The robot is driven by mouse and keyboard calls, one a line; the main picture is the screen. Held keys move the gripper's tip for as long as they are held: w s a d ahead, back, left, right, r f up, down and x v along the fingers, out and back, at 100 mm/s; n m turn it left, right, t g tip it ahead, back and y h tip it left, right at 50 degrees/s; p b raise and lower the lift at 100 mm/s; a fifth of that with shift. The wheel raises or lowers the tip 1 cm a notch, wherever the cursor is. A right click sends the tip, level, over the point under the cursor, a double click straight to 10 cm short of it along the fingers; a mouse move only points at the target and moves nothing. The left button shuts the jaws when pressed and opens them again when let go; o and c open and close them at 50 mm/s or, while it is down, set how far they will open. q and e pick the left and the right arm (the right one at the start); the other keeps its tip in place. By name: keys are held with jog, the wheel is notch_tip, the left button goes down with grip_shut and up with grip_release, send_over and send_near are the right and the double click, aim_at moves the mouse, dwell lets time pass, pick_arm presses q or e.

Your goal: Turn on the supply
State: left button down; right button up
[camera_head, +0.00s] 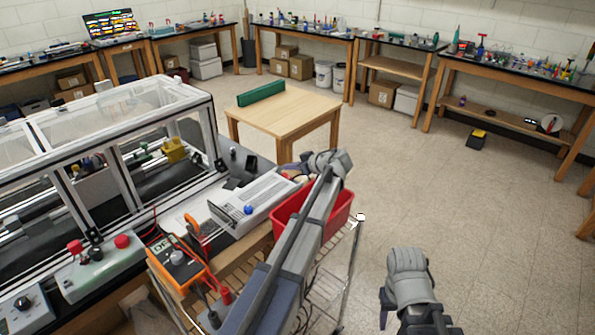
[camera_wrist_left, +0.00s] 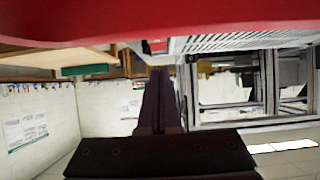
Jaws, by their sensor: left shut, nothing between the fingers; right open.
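The supply (camera_head: 250,200) is a white box with a vented top and a blue knob (camera_head: 249,210) on its front. It sits on the bench in front of the clear-walled enclosure. The angle hides most of its front panel, and I cannot make out its switch. My left gripper (camera_head: 292,174) is by the far right end of the supply, above the red bin, its fingers barely visible in the head view. In the left wrist view the gripper (camera_wrist_left: 158,75) is shut and empty, with a vented pale box behind it. My right gripper (camera_head: 412,322) is open and empty over the floor.
The red bin (camera_head: 338,218) stands on a wire cart beside the supply. An orange multimeter (camera_head: 180,262) and a panel with red buttons (camera_head: 98,265) are at the near left. A wooden table (camera_head: 285,115) with a green box stands behind.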

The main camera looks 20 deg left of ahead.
aim_at(286, 175)
pick_arm(q)
jog(key=shift+a+f+b, duration=0.25)
jog(key=shift+f+b, duration=0.5)
jog(key=shift+f, duration=0.4)
pick_arm(e)
jog(key=shift+f, duration=1.2)
jog(key=shift+r, duration=0.1)
pick_arm(q)
jog(key=shift+w+a+r+p, duration=0.1)
jog(key=shift+w+a+p, duration=0.05)
jog(key=shift+p, duration=0.3)
jog(key=shift+f+h, duration=0.25)
jog(key=shift+h, duration=0.05)
pick_arm(e)
jog(key=shift+r, duration=0.3)
pick_arm(q)
jog(key=shift+a, duration=0.15)
jog(key=shift+w+a+r, duration=0.2)
jog(key=shift+a+r, duration=0.05)
jog(key=shift+a, duration=0.3)
pick_arm(e)
jog(key=shift+r, duration=0.25)
pick_arm(q)
jog(key=shift+r+p, duration=0.1)
jog(key=shift+p, duration=0.2)
pick_arm(e)
jog(key=shift+r, duration=0.15)
